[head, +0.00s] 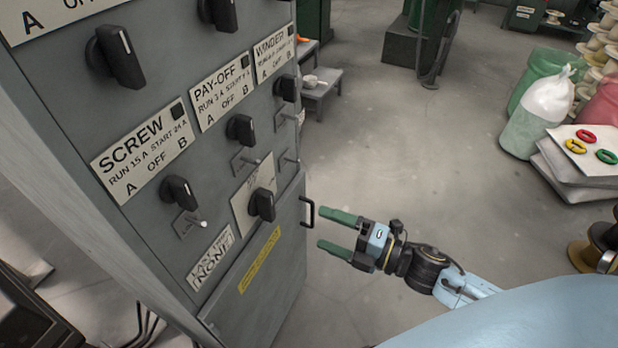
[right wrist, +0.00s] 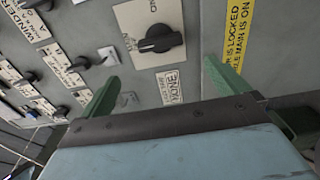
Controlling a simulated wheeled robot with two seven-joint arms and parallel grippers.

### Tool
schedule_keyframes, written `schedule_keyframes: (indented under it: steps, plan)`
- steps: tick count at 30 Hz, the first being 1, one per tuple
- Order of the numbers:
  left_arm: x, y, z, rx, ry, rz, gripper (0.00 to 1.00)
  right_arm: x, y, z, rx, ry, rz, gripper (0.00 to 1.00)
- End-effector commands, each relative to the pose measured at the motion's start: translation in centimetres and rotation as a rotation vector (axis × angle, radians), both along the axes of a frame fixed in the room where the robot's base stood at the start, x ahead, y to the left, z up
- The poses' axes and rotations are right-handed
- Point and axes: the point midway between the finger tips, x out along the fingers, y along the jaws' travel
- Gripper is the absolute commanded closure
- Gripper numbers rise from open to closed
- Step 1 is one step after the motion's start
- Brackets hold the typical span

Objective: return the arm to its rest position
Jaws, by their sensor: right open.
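My right gripper (head: 338,232) is open and empty in the head view, with its two green fingers pointing left at the edge of the grey control cabinet (head: 285,290). A black door handle (head: 308,212) sits on the cabinet just left of the fingertips, and I see a small gap between them. In the right wrist view, the open green fingers (right wrist: 160,85) reach toward the cabinet face, with a black rotary knob (right wrist: 160,38) and a "NONE" label (right wrist: 171,86) beyond and between them. My left gripper is not in view.
The cabinet has several black knobs, such as the SCREW knob (head: 180,192), and small toggles. At right are bags (head: 548,105), and a stack of pale sacks (head: 560,165) with coloured rings. A small grey step (head: 322,88) stands behind the cabinet. The middle floor (head: 400,150) is clear.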

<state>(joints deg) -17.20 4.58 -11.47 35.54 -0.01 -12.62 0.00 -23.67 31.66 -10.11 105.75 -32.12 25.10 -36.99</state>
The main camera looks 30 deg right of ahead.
Motion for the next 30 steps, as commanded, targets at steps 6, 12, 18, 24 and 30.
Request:
schedule_keyframes:
  steps: [6,12,18,24,30]
  plan:
    - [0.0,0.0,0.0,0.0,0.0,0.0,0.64,0.2,-0.3,-0.7,0.01,0.024,-0.018,0.0]
    - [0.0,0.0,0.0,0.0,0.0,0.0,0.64,0.4,-4.0,-9.4,0.136,0.305,-0.234,0.0]
    - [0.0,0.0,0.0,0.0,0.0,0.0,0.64,-4.3,-7.8,-23.3,0.352,0.746,-0.595,0.0]
    - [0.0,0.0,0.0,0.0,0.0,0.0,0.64,-14.4,-8.1,-34.8,0.539,1.153,-0.964,0.0]
    - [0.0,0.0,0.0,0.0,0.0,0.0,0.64,-25.6,-5.5,-41.2,0.656,1.471,-1.293,0.0]
